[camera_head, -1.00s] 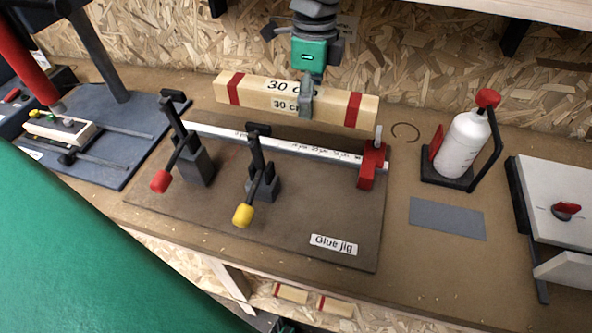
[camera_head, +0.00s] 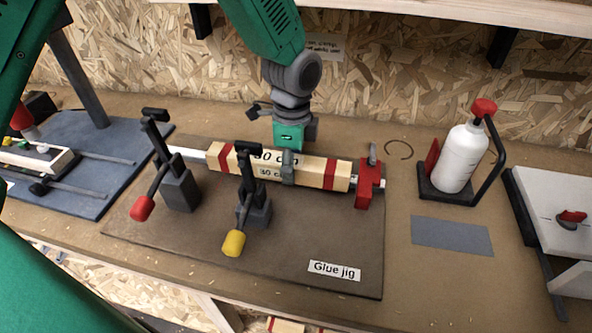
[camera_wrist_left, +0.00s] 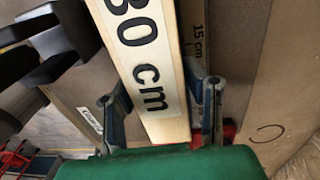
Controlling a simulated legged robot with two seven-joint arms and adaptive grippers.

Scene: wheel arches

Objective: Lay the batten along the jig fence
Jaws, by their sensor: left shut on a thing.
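The batten (camera_head: 312,167) is a pale wooden bar with red bands near its ends and a "30 cm" label. My left gripper (camera_head: 288,168) is shut around its middle from above; the batten also shows between the fingers in the left wrist view (camera_wrist_left: 160,95). The batten is roughly parallel to the jig fence (camera_head: 188,153), a pale ruled strip that shows past its left end and between its right end and the red stop (camera_head: 367,186). Whether it touches the fence or jig base (camera_head: 300,225) is hard to tell. My right gripper is not seen.
A red-handled clamp (camera_head: 178,190) and a yellow-handled clamp (camera_head: 254,205) stand in front of the fence, the yellow one partly covering the batten. A white bottle (camera_head: 458,158) in a stand and a grey sheet (camera_head: 451,235) lie to the right. A shelf edge is above.

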